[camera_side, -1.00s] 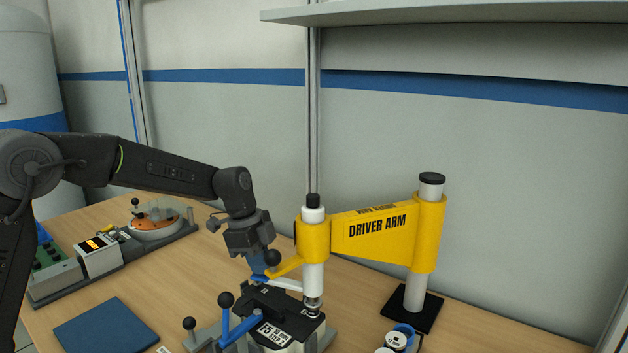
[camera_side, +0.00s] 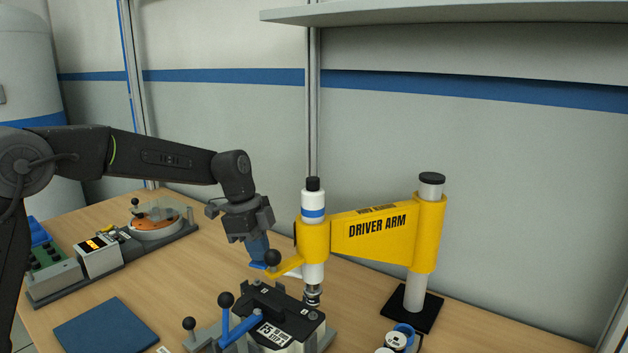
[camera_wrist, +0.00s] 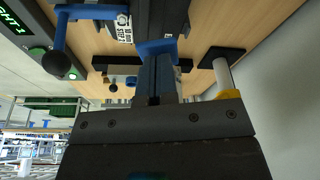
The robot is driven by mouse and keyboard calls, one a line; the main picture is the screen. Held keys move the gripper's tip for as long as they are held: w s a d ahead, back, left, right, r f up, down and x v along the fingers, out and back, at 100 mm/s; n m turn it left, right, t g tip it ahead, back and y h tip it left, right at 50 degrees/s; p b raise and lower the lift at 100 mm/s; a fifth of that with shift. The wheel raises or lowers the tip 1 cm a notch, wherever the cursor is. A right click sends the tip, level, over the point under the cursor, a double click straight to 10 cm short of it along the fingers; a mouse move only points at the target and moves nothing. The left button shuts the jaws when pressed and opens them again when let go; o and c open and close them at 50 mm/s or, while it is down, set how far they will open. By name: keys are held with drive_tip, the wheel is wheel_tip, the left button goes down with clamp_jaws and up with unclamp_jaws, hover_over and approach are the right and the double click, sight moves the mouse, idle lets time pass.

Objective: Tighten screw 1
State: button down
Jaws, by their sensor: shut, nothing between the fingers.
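The yellow driver arm (camera_side: 368,240) carries a white upright driver spindle (camera_side: 313,203) with a black cap and a blue band. Its lower tip (camera_side: 313,296) stands over the right end of a black-topped fixture (camera_side: 285,306) labelled "STEP 2". My gripper (camera_side: 259,264) is shut with its blue fingers just left of the yellow handle (camera_side: 284,267) and its black knob. I cannot tell if they touch. In the wrist view the shut fingers (camera_wrist: 155,95) show in the middle, close to the fixture. Screw 1 cannot be made out; the screw heads are too small or hidden.
Small round cups (camera_side: 400,338) sit at the front right. A blue mat (camera_side: 106,326) lies left, and a unit with an orange disc (camera_side: 153,226) stands behind. The driver arm's post (camera_side: 414,292) stands right.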

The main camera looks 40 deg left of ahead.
drive_tip(key=shift+d+v, duration=0.2)
drive_tip(key=shift+v, duration=0.75)
drive_tip(key=shift+d+v, duration=0.2)
drive_tip(key=shift+v, duration=0.75)
drive_tip(key=shift+d+v, duration=0.25)
drive_tip(key=shift+v, duration=0.65)
drive_tip(key=shift+w+r, duration=0.15)
drive_tip(key=shift+r, duration=0.1)
drive_tip(key=s+d+r+n+t+y, duration=0.1)
drive_tip(key=s+r+n+t, duration=0.2)
drive_tip(key=s+n, duration=0.85)
drive_tip(key=s+f+n+t, duration=0.1)
drive_tip(key=s+f, duration=0.1)
drive_tip(key=s, duration=0.5)
drive_tip(key=s+f+n+y, duration=0.1)
drive_tip(key=s+f+n, duration=0.1)
drive_tip(key=s, duration=0.6)
drive_tip(key=shift+s+f+t+y, duration=0.3)
drive_tip(key=shift+f+t, duration=0.05)
drive_tip(key=shift+t, duration=0.05)
drive_tip(key=c, duration=1.8)
unclamp_jaws()
drive_tip(key=shift+a, duration=0.1)
